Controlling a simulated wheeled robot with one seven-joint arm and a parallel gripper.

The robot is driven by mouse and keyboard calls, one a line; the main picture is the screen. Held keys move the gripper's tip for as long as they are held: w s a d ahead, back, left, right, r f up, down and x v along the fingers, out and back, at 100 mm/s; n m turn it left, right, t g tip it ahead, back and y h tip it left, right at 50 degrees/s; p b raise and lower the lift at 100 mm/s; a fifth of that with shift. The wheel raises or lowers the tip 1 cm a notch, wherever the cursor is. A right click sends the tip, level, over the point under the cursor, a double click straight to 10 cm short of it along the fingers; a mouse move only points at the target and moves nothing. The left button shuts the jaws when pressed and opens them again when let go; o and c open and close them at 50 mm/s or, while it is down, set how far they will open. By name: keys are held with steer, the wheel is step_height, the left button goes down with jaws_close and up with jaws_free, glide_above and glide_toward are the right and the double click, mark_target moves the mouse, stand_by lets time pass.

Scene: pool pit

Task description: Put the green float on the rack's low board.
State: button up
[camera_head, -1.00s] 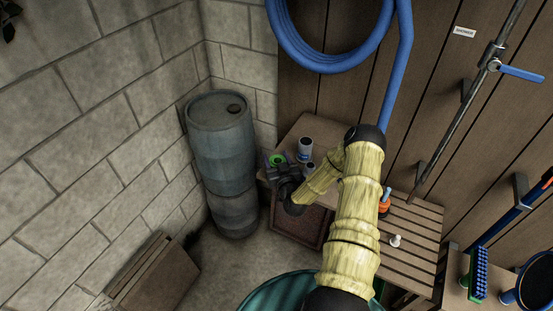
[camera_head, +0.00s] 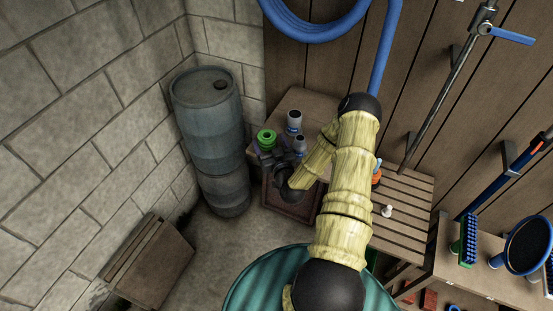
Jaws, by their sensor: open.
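The green float (camera_head: 266,137) is a small bright green ring-shaped piece on the left part of the wooden rack top (camera_head: 292,101). My gripper (camera_head: 268,155) is dark and open, at the near side of the float, close to it. I cannot tell whether its fingers touch the float. My yellow arm hides part of the rack's middle. A low board of the rack is not clearly seen; a dark reddish panel (camera_head: 291,207) shows below the top, behind my wrist.
Two grey-white containers (camera_head: 294,122) stand right of the float. An orange item (camera_head: 376,175) and a white piece (camera_head: 387,211) are on the slatted bench (camera_head: 408,200). A blue-grey barrel (camera_head: 208,125) stands left.

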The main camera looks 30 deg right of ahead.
steer(key=s+b, duration=0.2)
steer(key=s, duration=0.4)
steer(key=shift+s+a, duration=0.4)
steer(key=w+a+r+n+g+y, duration=0.25)
steer(key=a+n+g+y, duration=0.2)
steer(key=a+g, duration=0.25)
steer(key=s+a+r+m+g+h, duration=0.1)
steer(key=s+a+r+g, duration=0.2)
steer(key=s+r, duration=0.3)
steer(key=s+a+r+m+g+h, duration=0.1)
steer(key=s+r+g, duration=0.4)
steer(key=s, duration=0.7)
steer(key=a+r+m, duration=0.1)
steer(key=a+r, duration=0.1)
steer(key=shift+s+a, duration=0.2)
steer(key=shift+a, duration=0.15)
